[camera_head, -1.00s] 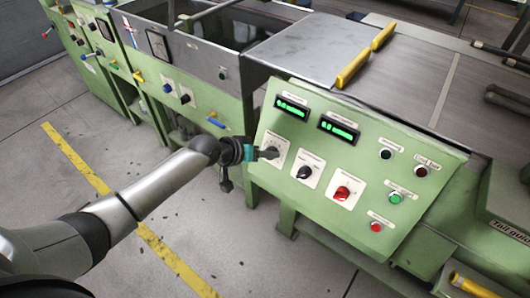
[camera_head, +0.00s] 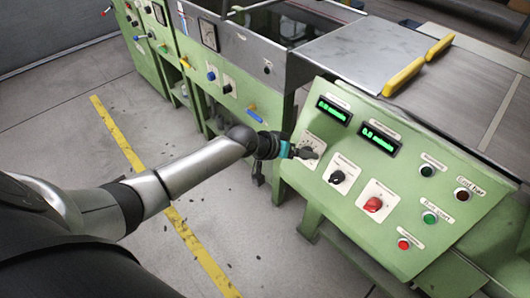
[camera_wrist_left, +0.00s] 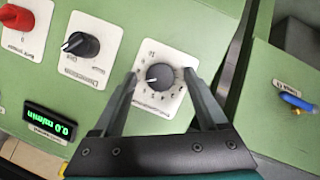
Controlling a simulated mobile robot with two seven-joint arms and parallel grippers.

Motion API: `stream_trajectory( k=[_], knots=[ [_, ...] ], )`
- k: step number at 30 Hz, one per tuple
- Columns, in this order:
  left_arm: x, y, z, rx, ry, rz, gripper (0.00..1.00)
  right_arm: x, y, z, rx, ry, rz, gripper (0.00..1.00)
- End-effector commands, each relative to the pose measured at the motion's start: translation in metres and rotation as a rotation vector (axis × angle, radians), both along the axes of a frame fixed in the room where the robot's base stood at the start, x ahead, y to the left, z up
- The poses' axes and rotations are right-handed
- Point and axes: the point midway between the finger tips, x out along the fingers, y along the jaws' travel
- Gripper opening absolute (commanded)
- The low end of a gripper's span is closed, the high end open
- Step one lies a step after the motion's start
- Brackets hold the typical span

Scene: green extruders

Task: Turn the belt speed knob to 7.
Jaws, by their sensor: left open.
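A black round knob (camera_wrist_left: 160,76) sits on a white dial plate (camera_wrist_left: 152,106) with numbers around it, on the sloped green panel (camera_head: 400,190). Its white pointer mark points left in the left wrist view. The plate's lettering is upside down there and too small to read surely. My left gripper (camera_wrist_left: 162,73) is open, with one finger on each side of this knob; I cannot tell whether they touch it. In the head view the left gripper (camera_head: 304,153) is at the panel's leftmost dial plate (camera_head: 312,140) and mostly hides the knob. My right gripper is not in view.
Beside the dial are a second black knob (camera_head: 337,177) and a red knob (camera_head: 373,204). Two green-lit displays (camera_head: 334,110) sit above; one reads 0.0 m/min. Several push buttons (camera_head: 430,217) are at the right. A blue-handled lever (camera_wrist_left: 297,102) is on the neighbouring machine.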

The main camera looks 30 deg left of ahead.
Motion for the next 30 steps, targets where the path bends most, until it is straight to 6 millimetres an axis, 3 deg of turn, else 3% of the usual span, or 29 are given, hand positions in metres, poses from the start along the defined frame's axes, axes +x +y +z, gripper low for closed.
stream_trajectory(
  k=[8, 30],
  knots=[
    [0.0, 0.002, -0.006, -0.139, 0.05, 0.06, 0.75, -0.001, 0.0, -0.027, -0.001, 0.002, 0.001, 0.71],
    [-0.001, 0.003, -0.009, -0.75, 0.272, 0.315, 0.75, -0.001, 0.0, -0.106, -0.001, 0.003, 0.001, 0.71]
  ],
)
